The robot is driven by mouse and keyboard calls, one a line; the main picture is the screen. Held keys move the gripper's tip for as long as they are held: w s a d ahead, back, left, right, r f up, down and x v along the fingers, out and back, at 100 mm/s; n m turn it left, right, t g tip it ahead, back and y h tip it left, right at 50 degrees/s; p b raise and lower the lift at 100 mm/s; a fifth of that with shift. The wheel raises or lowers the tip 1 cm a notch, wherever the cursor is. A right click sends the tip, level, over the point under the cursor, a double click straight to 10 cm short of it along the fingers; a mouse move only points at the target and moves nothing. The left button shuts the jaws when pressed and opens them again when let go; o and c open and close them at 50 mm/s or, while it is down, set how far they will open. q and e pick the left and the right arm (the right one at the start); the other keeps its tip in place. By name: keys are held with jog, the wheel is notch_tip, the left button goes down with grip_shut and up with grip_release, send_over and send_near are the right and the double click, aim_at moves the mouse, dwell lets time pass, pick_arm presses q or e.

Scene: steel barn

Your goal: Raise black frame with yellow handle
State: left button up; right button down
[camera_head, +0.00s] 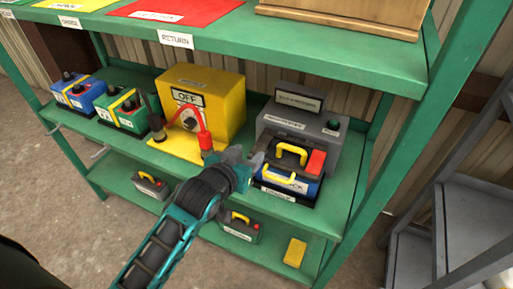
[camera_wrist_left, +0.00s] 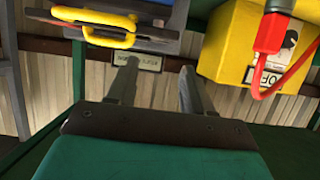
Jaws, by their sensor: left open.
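A black frame (camera_head: 277,163) with a yellow handle (camera_head: 291,148) sits over a blue battery-like block (camera_head: 305,188) at the right of the green middle shelf. The block has its own yellow handle (camera_head: 279,180) and a red part beside it. My left gripper (camera_head: 257,160) is open and empty, just left of the frame, apart from the handle. In the left wrist view, which is turned over, two yellow handles (camera_wrist_left: 95,28) show at the top left, outside the open fingers (camera_wrist_left: 155,82). The frame's full outline is hard to make out there.
A grey box with a sign (camera_head: 318,128) stands right behind the frame. A yellow switch box (camera_head: 225,95) with a red lever (camera_head: 204,138) stands to the left. The green upper shelf (camera_head: 330,50) overhangs, and a green post (camera_head: 395,170) rises at the right.

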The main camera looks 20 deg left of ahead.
aim_at(264, 140)
pick_arm(q)
jog(key=b+x, duration=0.1)
jog(key=x, duration=0.8)
jog(key=shift+w+f, duration=0.15)
jog(key=shift+w, duration=0.1)
